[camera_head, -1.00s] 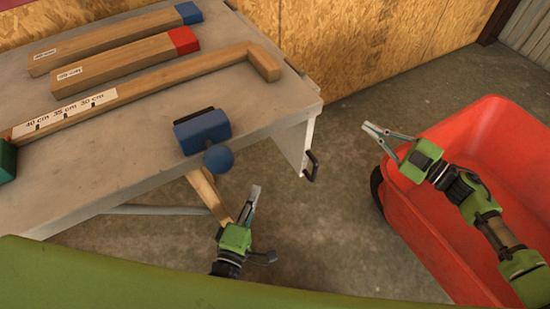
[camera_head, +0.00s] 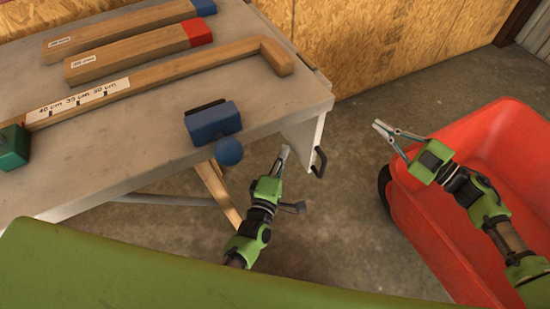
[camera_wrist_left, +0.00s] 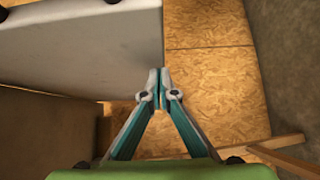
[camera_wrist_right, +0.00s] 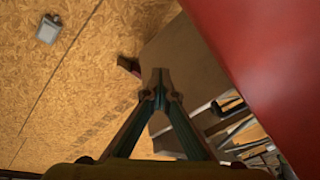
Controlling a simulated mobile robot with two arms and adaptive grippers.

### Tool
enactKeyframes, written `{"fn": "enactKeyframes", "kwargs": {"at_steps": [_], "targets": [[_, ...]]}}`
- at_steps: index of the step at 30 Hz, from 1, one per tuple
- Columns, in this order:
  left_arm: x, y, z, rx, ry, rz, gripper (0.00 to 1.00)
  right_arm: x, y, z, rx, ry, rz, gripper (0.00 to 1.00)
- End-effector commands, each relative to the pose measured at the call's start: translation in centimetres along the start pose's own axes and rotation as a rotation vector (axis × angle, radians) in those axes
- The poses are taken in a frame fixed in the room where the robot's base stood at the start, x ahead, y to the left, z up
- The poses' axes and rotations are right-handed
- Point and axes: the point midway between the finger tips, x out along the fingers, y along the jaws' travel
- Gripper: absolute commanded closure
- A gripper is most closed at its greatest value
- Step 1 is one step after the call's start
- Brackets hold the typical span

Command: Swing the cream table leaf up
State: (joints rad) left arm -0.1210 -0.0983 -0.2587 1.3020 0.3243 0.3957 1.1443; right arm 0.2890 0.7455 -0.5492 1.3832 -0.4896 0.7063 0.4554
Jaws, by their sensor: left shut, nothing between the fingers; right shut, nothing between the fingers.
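The cream table leaf (camera_head: 302,137) hangs down at the right end of the grey worktable (camera_head: 120,158) in the head view. A dark pull handle (camera_head: 319,162) is on its outer face. My left gripper (camera_head: 284,150) is shut and empty, just left of the leaf's lower part and below the table's front edge; I cannot tell whether it touches. In the left wrist view its fingertips (camera_wrist_left: 160,75) meet. My right gripper (camera_head: 377,126) is empty, off to the right of the leaf by the red cart; its tips (camera_wrist_right: 160,75) meet in the right wrist view.
On the table lie a blue clamp (camera_head: 213,122) with a ball knob, a wooden cane-shaped gauge (camera_head: 175,72), and blocks with red (camera_head: 198,32) and blue ends. A red cart (camera_head: 430,215) stands at right. Concrete floor (camera_head: 345,225) lies clear between cart and table.

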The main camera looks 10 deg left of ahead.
Motion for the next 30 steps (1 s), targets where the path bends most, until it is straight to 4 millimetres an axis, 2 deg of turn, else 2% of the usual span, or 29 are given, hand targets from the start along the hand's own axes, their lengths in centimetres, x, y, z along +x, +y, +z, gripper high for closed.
{"fn": "enactKeyframes", "kwargs": {"at_steps": [11, 17, 24, 25, 28, 30], "targets": [[0.2, 0.0, 0.2, 0.000, 0.000, 0.000, 1.00, 0.0, 0.0, 0.0, 0.000, 0.000, 0.000, 1.00], [1.4, -0.1, 1.4, 0.000, -0.001, 0.001, 1.00, 0.0, 0.0, 0.0, 0.000, 0.000, 0.000, 1.00], [1.4, -0.2, 1.5, 0.001, -0.001, -0.001, 1.00, 0.0, 0.0, 0.0, 0.000, 0.000, 0.000, 1.00], [1.4, -0.2, 1.5, 0.001, -0.001, -0.001, 1.00, 0.0, 0.0, 0.0, 0.000, 0.000, 0.000, 0.99], [1.4, -0.2, 1.5, 0.001, -0.001, 0.000, 1.00, 0.0, 0.0, 0.0, 0.000, 0.000, 0.000, 0.74], [1.4, -0.2, 1.5, 0.001, -0.001, 0.000, 1.00, 0.0, 0.0, 0.0, 0.000, 0.000, 0.000, 0.74]]}}
